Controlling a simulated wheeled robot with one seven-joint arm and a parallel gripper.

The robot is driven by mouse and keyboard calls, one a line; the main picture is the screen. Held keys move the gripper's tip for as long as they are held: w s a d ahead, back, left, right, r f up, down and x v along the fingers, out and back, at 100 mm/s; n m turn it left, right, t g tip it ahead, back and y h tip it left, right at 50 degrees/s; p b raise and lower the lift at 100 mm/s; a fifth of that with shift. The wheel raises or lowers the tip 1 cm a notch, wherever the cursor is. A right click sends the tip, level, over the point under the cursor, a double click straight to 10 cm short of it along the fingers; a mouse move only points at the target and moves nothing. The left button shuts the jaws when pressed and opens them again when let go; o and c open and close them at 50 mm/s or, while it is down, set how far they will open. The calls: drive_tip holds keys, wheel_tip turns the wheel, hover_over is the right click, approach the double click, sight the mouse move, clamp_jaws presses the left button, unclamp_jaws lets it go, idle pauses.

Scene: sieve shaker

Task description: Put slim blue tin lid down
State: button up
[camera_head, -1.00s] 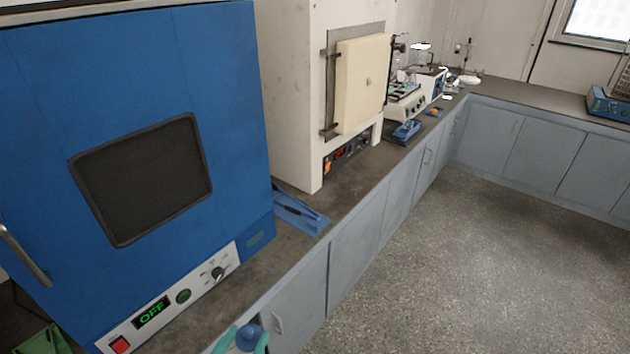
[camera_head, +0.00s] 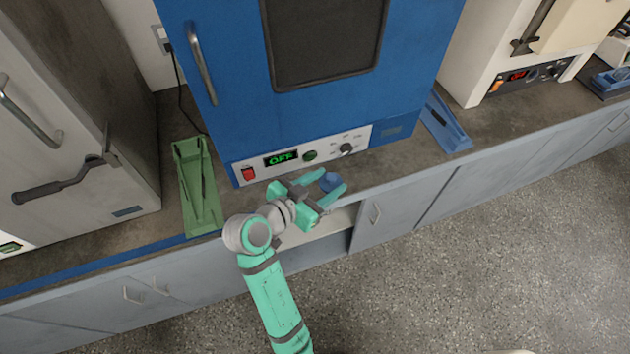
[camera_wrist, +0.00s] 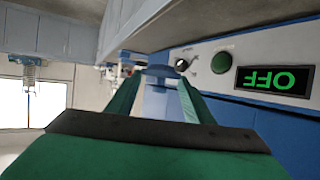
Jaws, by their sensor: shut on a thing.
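My gripper (camera_head: 335,191) is in front of the blue oven's control panel, over the front edge of the counter. It is shut on a small blue lid (camera_head: 330,181) held between the fingertips. In the wrist view the lid (camera_wrist: 158,71) shows at the far end between the two green fingers, partly hidden. The lid is clear of the oven panel, and I cannot tell whether it touches the counter.
The blue oven (camera_head: 225,80) with its OFF display stands behind the gripper. A green tray (camera_head: 204,213) lies to the left and a blue tray (camera_head: 447,127) to the right on the counter (camera_head: 390,165). A cabinet opening (camera_head: 318,232) shows below the counter.

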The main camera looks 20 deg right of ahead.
hover_over(312, 191)
drive_tip(key=f, duration=0.6)
drive_tip(key=shift+s+d, duration=0.2)
drive_tip(key=shift+d, duration=0.05)
drive_tip(key=shift+w+f, duration=0.15)
drive_tip(key=shift+f, duration=1.75)
drive_tip(key=shift+f, duration=0.15)
drive_tip(key=o, duration=1)
drive_tip(key=shift+a, duration=0.1)
drive_tip(key=shift+a+r, duration=0.15)
drive_tip(key=shift+r, duration=0.1)
drive_tip(key=v, duration=1.1)
drive_tip(key=shift+s+a, duration=0.25)
drive_tip(key=shift+s, duration=0.05)
